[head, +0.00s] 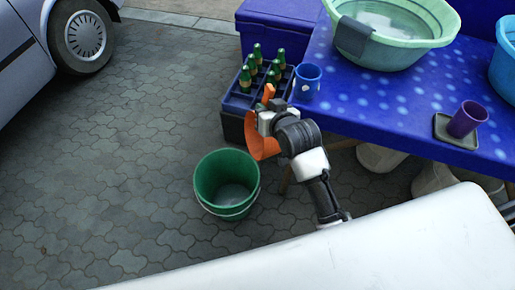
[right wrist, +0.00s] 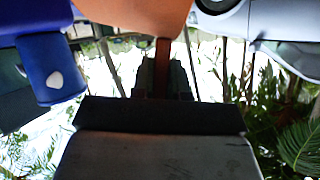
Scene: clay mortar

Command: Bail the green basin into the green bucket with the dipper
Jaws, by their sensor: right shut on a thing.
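The green basin (head: 415,55) stands on the blue table and holds clear liquid. A dark grey cloth or patch hangs over its left rim. The green bucket (head: 227,170) stands upright on the paving, with some greyish liquid low inside. My right gripper (head: 266,118) is shut on the handle of the orange dipper (head: 260,146), up and right of the bucket in the head view. The dipper looks tilted; its contents cannot be seen. In the right wrist view the dipper (right wrist: 150,14) shows at the top, its handle running into the jaws. My left gripper is not in view.
A blue mug (head: 307,82) stands at the table's left edge, close to my right gripper. A crate (head: 235,102) of green bottles is just behind the gripper. A purple cup (head: 467,119) tilts on a coaster. Paving left of the bucket is clear.

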